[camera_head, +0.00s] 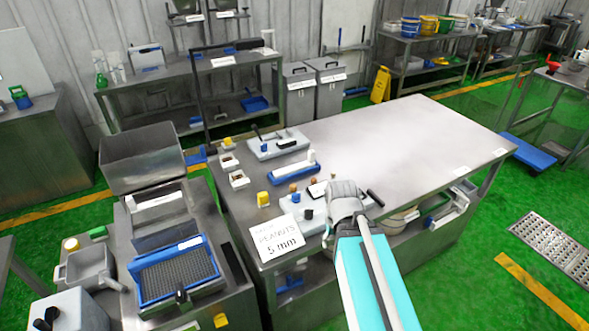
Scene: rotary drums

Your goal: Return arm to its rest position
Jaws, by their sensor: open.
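My arm, with a cyan and grey link, reaches in from the bottom of the head view. Its grey end with my gripper (345,190) is over the front part of the steel table (410,135). My gripper is open, but its fingers are hard to make out at this angle. No object can be seen held in it. A dark bar (375,197) shows just right of the arm's end; I cannot tell whether it touches it.
Small bottles, a blue-based tray (295,172) and a grey device (278,143) stand left on the table. Its right half is clear. A steel machine with a blue-framed mesh tray (140,290) stands at left. A yellow floor sign (380,85) stands behind.

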